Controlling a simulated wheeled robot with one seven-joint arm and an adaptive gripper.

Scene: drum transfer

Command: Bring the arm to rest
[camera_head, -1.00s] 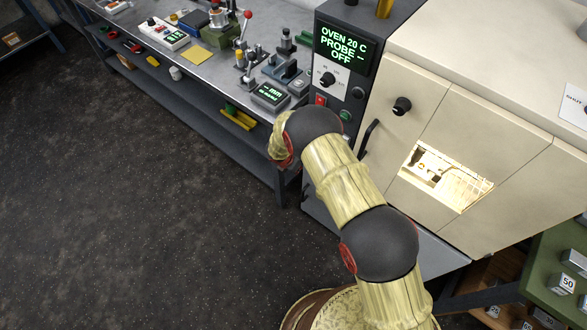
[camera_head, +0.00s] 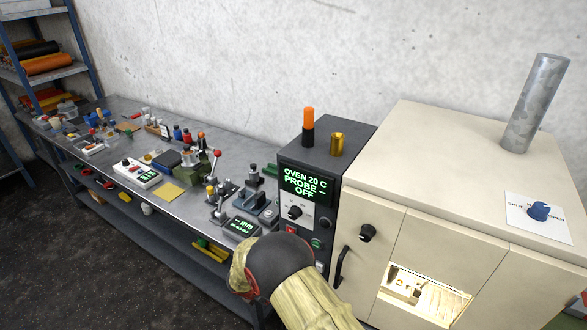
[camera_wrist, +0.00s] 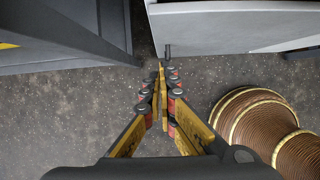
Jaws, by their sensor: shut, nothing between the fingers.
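My gripper (camera_wrist: 160,82) shows in the wrist view with its yellow and black fingers together at the tips and nothing between them. It points down toward the dark speckled floor. In the head view my arm rises at the bottom centre, in front of the oven's left side; the gripper itself is out of that picture. The wrist view also shows the light oven's lower edge (camera_wrist: 215,25) above the fingertips and to the right, apart from them as far as I can tell.
The cream oven (camera_head: 440,160) stands right, its panel (camera_head: 305,183) reading OVEN 20 C, PROBE --, OFF. A door handle (camera_head: 342,266) sticks out near my arm. The long workbench (camera_head: 190,205) carries several instruments. A shelf rack (camera_head: 50,72) stands far left. Floor at lower left is clear.

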